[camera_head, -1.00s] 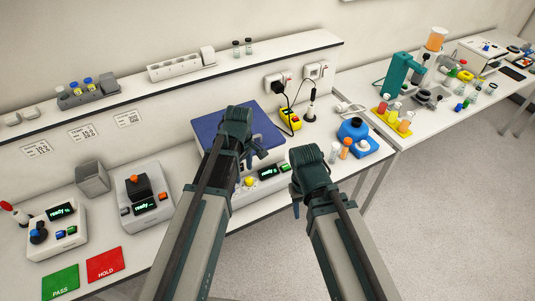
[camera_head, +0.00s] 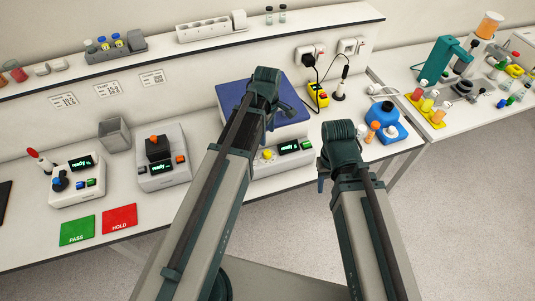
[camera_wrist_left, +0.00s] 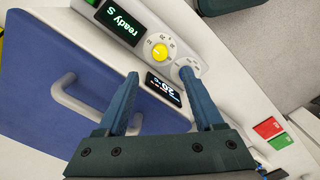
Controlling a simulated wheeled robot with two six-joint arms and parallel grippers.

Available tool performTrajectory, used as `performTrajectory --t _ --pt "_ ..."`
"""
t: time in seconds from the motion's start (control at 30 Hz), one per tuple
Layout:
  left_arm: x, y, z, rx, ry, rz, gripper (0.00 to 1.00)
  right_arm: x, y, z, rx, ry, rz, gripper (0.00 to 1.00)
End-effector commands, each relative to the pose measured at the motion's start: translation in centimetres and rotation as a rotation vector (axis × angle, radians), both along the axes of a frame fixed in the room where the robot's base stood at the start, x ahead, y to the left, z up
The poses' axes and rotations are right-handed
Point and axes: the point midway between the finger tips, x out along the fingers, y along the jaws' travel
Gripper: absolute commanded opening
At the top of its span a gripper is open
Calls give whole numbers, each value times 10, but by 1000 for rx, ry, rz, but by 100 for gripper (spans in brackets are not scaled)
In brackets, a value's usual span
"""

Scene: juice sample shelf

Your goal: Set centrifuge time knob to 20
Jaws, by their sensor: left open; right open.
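The centrifuge has a blue lid (camera_head: 232,93) and a white front panel. Its yellow knob (camera_head: 267,154) shows left of a small display (camera_head: 296,146). In the left wrist view the yellow knob (camera_wrist_left: 159,52), ringed by dial marks, sits beside the green "ready" display (camera_wrist_left: 119,21). A second display (camera_wrist_left: 163,89) reads about 20. My left gripper (camera_wrist_left: 160,74) is open, its fingertips spread over the panel just short of the yellow knob, with nothing between them. In the head view my left gripper (camera_head: 288,106) hangs over the centrifuge. My right gripper (camera_head: 322,172) is open and empty, right of the panel.
Two other devices (camera_head: 76,180) (camera_head: 162,155) stand left on the bench, near a green PASS pad (camera_head: 77,230) and a red HOLD pad (camera_head: 119,218). A blue bottle carrier (camera_head: 384,122) stands right. A lid handle (camera_wrist_left: 85,100) rises beside my left gripper.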

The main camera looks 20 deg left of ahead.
Motion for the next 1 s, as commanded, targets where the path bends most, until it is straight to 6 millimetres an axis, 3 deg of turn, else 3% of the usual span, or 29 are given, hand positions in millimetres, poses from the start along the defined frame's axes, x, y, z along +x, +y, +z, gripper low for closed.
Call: performTrajectory --t 0.03,0.6,1.0 --pt "0 0 -15 0 0 0 69 0 0 -15 0 0 0 50" --pt "0 0 -93 0 0 -1 69 0 0 -93 -2 0 13 50" --pt "0 0 -101 0 0 -1 69 0 0 -101 -2 0 13 50"
